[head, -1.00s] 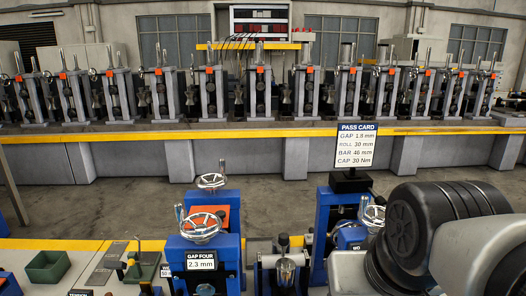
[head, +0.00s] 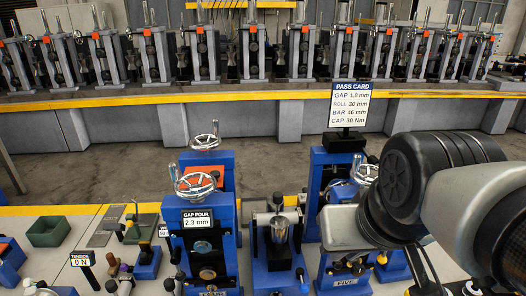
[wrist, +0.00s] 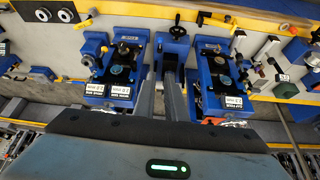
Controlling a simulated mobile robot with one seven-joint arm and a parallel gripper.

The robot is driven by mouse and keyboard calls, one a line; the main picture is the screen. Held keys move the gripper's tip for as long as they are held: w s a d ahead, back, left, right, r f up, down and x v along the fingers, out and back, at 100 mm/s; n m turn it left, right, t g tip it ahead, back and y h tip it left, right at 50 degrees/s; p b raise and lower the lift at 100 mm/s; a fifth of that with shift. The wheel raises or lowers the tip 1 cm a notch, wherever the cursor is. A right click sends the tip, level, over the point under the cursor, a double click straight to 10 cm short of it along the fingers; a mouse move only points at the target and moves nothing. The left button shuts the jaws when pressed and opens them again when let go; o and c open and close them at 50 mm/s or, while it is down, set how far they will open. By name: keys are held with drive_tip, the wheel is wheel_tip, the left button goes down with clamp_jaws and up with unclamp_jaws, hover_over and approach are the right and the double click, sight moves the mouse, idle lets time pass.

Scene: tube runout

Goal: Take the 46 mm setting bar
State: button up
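I cannot pick out a bar marked 46 mm in either view. The pass card (head: 350,105) in the head view reads BAR 46 mm and ROLL 30 mm. Small tools stand in blue holders (head: 147,262) at the lower left of the head view, too small to read. In the wrist view my gripper (wrist: 160,72) has two grey fingers apart with nothing seen between them. The fingertips are not clear in the head view.
The GAP FOUR stand (head: 199,225) reads 2.3 mm and carries metal handwheels. A green tray (head: 47,231) sits on the bench at left. A yellow-edged machine row (head: 250,97) runs behind.

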drive_tip(key=o, duration=0.8)
drive_tip(key=shift+m+h, duration=0.3)
drive_tip(key=shift+m, duration=0.2)
drive_tip(key=w+b, duration=0.1)
drive_tip(key=w, duration=0.1)
drive_tip(key=w+b, duration=0.1)
drive_tip(key=w, duration=0.4)
drive_tip(key=shift+w+a+f+b, duration=0.1)
drive_tip(key=shift+w+a+b, duration=0.15)
drive_tip(key=shift+b, duration=0.15)
drive_tip(key=m+h+b, duration=0.2)
drive_tip(key=m+b, duration=0.1)
drive_tip(key=b, duration=0.2)
approach(278, 202)
drive_tip(key=shift+t, duration=0.3)
drive_tip(key=x, duration=0.6)
drive_tip(key=shift+w+d, duration=0.2)
drive_tip(key=shift+w, duration=0.35)
drive_tip(key=shift+s+a+f+x, duration=0.1)
drive_tip(key=shift+x, duration=0.8)
drive_tip(key=shift+s+a+f+x, duration=0.1)
drive_tip(key=shift+x, duration=0.75)
drive_tip(key=shift+s+a+f+x, duration=0.1)
drive_tip(key=shift+x, duration=0.8)
